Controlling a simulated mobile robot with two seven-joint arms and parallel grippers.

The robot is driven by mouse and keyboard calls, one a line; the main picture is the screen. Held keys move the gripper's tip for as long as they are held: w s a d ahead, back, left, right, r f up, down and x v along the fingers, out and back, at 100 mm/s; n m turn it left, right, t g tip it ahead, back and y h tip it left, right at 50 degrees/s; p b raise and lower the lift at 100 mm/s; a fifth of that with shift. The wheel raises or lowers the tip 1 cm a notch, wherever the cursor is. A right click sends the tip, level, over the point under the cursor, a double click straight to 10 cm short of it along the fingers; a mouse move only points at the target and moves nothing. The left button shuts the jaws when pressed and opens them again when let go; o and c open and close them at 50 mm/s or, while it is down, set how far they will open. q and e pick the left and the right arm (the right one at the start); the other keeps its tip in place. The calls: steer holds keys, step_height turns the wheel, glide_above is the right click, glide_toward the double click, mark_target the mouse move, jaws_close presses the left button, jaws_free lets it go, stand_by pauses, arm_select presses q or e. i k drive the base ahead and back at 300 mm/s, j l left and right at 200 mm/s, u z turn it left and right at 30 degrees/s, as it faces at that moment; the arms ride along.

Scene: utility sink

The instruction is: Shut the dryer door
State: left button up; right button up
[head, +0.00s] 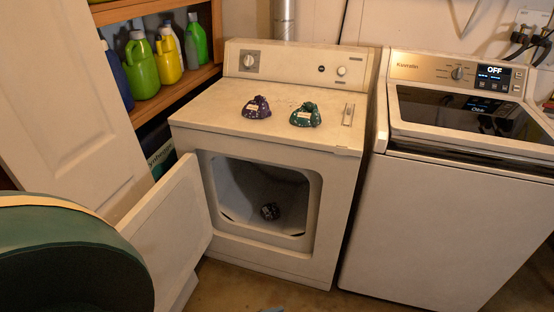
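The white dryer (270,140) stands in the middle of the head view. Its door (168,226) is hinged at the left side of the opening and stands wide open, swung out toward me and to the left. The dark drum opening (262,190) is exposed, and a small dark patterned item (270,211) lies inside it. Neither of my grippers can be seen in the head view.
A washer (455,200) stands close on the right. Two patterned cloth items, one purple (257,107) and one green (306,115), sit on the dryer top. Shelves with bottles (143,66) and a white panel door (70,100) are at left. Some floor (245,288) is clear in front.

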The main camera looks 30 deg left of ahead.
mark_target(171, 226)
steer(key=u, duration=0.45)
steer(key=i+u, duration=0.1)
steer(key=u, duration=0.85)
steer(key=i+u, duration=0.1)
steer(key=u, duration=0.4)
steer(key=i+l+u, duration=0.25)
steer(key=u, duration=0.25)
steer(key=i+l+u, duration=0.2)
steer(key=l+u, duration=0.3)
steer(key=i+l, duration=0.1)
steer(key=l, duration=0.55)
steer(key=i+l+u, duration=0.1)
steer(key=l, duration=0.25)
steer(key=i, duration=0.05)
